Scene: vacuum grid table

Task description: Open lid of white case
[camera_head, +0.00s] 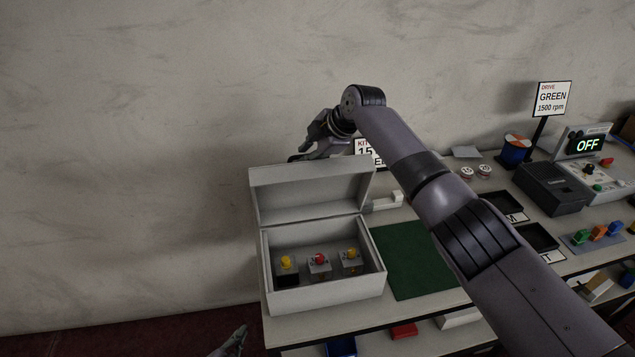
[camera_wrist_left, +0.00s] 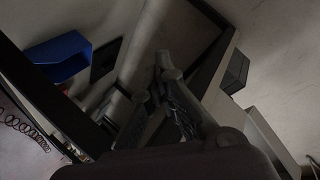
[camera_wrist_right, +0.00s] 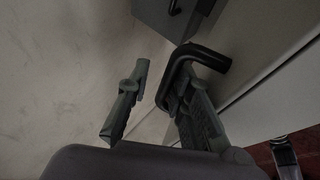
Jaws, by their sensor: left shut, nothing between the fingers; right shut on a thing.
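The white case (camera_head: 325,298) stands at the left end of the table with its lid (camera_head: 312,195) raised at the back edge, its inside open to view. Inside are three small blocks with a yellow, a red and a yellow knob (camera_head: 319,260). My right arm reaches across, and my right gripper (camera_head: 308,153) is behind the raised lid's top edge, partly hidden. In the right wrist view a bent black handle (camera_wrist_right: 207,57) is at its fingers, and the gripper is shut on it. My left gripper (camera_head: 240,335) is shut and empty, low in front of the table; its fingers show in the left wrist view (camera_wrist_left: 163,58).
A green mat (camera_head: 412,262) lies right of the case. Black trays (camera_head: 535,237), a device reading OFF (camera_head: 587,145) and a sign (camera_head: 552,98) stand further right. A lower shelf holds a blue bin (camera_head: 341,346) and a red bin (camera_head: 404,331). A wall is close behind the case.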

